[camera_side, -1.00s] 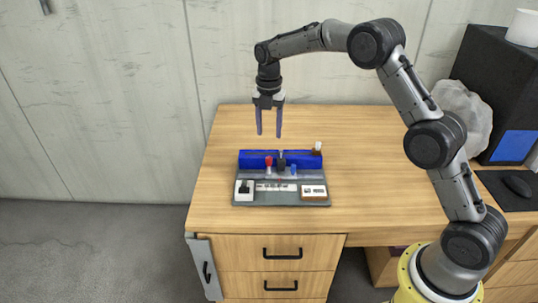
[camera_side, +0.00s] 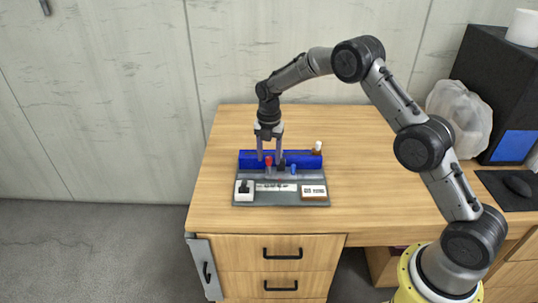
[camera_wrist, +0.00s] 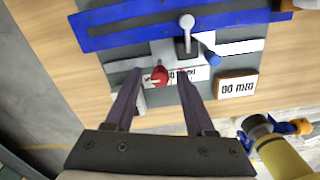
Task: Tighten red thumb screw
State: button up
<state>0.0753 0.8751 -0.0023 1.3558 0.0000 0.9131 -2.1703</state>
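The red thumb screw (camera_side: 268,160) stands on the grey jack fixture (camera_side: 262,200) in front of the blue block (camera_side: 248,160). It also shows in the wrist view (camera_wrist: 159,76), between my two fingers. My gripper (camera_side: 269,158) points down above the fixture, fingers spread on either side of the red screw. In the wrist view my gripper (camera_wrist: 158,80) is open, with a gap between each finger and the screw. Whether the fingertips are level with the screw head cannot be told.
A white box (camera_side: 244,190) and a brown-framed display (camera_side: 314,192) sit on the fixture's front. A small bottle (camera_side: 317,148) stands behind.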

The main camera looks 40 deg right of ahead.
grip_shut()
